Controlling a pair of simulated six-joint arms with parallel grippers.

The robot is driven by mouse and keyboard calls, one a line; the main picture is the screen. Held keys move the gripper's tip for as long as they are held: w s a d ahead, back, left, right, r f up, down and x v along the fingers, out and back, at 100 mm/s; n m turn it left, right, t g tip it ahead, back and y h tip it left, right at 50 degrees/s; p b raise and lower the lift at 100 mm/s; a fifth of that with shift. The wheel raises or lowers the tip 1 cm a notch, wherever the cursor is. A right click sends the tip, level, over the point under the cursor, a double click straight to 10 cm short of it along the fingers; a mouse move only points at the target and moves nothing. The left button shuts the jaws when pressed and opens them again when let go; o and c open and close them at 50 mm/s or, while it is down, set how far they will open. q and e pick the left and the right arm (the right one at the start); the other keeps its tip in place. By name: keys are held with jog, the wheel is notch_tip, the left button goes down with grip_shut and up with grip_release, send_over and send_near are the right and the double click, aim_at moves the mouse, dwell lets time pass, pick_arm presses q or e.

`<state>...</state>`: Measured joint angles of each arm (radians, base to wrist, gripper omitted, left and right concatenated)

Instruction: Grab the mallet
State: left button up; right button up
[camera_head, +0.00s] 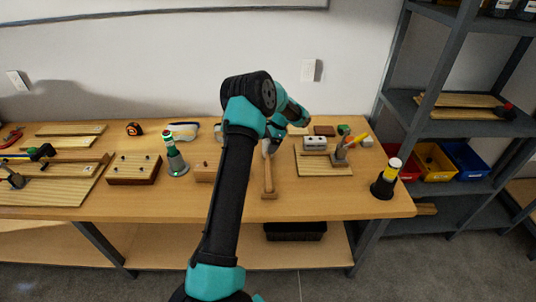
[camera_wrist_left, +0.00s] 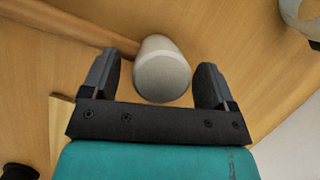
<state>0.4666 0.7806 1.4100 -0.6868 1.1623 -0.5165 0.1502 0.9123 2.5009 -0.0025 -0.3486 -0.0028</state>
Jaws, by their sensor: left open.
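The mallet lies on the wooden workbench (camera_head: 230,203), and its wooden handle (camera_head: 269,182) points toward the front edge in the head view. The pale grey mallet head (camera_wrist_left: 163,75) sits between the two fingers of my left gripper (camera_wrist_left: 160,66) in the left wrist view, with a gap on each side. The brown handle (camera_wrist_left: 65,22) runs off to the upper left there. My left gripper is open, and in the head view my left arm partly hides it and the mallet head. My right gripper is not in view.
A wooden block (camera_head: 205,172) and a green-topped device (camera_head: 174,158) stand left of the mallet. A wooden board (camera_head: 315,168) with a grey clamp-like tool (camera_head: 341,155) lies to the right. The bench front is mostly clear.

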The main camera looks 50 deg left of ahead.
pick_arm(q)
jog(key=shift+c, duration=0.2)
jog(key=c, duration=1.2)
jog(key=shift+r, duration=0.2)
jog(key=shift+r, duration=1.55)
jog(key=r, duration=0.2)
send_over(270, 173)
jog(key=shift+d+f, duration=0.1)
jog(key=shift+f, duration=0.1)
